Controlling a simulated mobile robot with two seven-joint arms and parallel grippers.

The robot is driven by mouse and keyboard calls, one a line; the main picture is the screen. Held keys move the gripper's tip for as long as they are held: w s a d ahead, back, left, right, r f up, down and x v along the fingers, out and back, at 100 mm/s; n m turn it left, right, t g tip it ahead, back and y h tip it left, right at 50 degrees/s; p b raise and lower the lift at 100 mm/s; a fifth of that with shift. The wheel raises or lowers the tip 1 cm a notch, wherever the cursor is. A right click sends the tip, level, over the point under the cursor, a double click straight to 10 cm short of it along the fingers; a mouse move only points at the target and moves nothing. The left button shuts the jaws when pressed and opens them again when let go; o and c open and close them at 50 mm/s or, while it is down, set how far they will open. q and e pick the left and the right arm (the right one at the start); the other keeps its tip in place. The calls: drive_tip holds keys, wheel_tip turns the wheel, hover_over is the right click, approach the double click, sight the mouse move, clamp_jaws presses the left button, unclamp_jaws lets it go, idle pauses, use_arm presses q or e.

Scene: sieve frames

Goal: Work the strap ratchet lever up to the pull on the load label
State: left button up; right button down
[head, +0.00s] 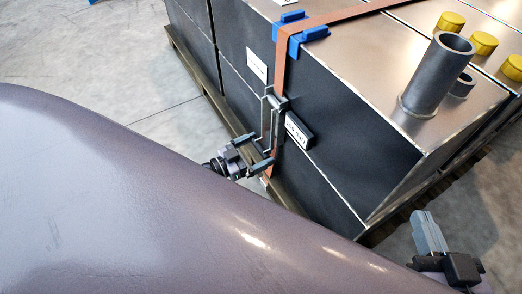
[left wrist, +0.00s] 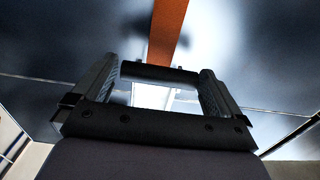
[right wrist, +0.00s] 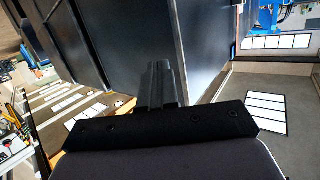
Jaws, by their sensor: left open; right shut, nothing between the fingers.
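An orange strap (head: 279,72) runs over the top edge and down the side of a dark metal load (head: 350,140). On it sits the grey ratchet (head: 278,104), with its thin lever (head: 264,118) hanging downward. My left gripper (head: 263,147) is open at the lever's lower end; I cannot tell whether it touches it. In the left wrist view a black crossbar (left wrist: 158,73) spans between the fingers, with the strap (left wrist: 168,28) beyond. A white label (head: 257,66) and a dark box with a white label (head: 296,132) flank the ratchet; their print is unreadable. My right gripper (head: 428,232) is shut and empty.
Blue edge protectors (head: 301,34) sit under the strap. A grey pipe (head: 438,75) and yellow caps (head: 483,43) stand on top. The load rests on a wooden pallet (head: 209,88). Open concrete floor (head: 100,60) lies to the left.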

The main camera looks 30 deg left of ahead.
use_arm(q)
drive_tip(key=shift+w+d, duration=0.35)
drive_tip(key=shift+w, duration=0.25)
